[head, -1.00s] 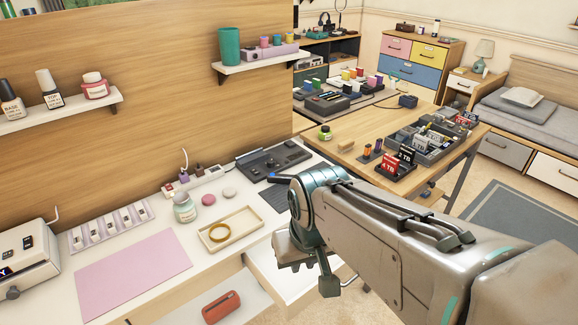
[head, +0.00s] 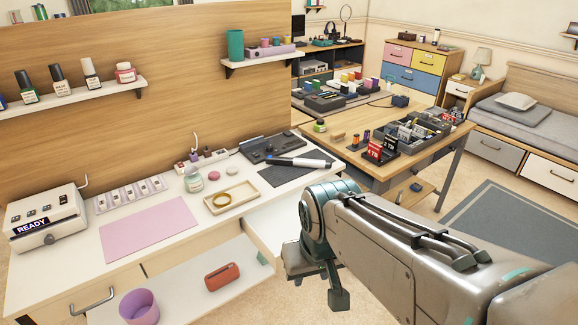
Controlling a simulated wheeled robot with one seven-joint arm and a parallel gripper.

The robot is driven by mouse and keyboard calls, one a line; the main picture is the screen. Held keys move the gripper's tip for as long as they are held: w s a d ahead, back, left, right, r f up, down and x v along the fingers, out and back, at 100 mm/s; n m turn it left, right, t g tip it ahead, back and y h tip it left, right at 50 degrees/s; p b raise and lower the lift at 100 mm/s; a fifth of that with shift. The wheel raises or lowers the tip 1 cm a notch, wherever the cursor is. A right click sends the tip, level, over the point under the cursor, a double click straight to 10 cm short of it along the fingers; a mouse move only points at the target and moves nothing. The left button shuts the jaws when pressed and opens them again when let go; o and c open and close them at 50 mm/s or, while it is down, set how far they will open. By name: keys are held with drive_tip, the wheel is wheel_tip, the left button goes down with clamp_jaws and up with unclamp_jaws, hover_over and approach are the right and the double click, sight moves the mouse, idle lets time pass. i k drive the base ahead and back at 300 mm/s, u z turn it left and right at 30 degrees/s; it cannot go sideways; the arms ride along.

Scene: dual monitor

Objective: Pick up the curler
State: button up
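A dark device (head: 272,146) sits behind the mat. A wooden tray (head: 240,208) with a gold ring is to the left. Open drawers (head: 190,300) jut out in front, with a red case and purple cup. A wooden table (head: 350,155) stands to the right.

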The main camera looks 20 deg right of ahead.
sight(270, 160)
drive_tip(key=u, duration=0.1)
drive_tip(key=k, duration=0.4)
drive_tip(key=z, duration=1.2)
drive_tip(key=i, duration=2.2)
drive_tip(key=u, duration=1.25)
drive_tip(key=i, duration=0.6)
drive_tip(key=u, duration=0.5)
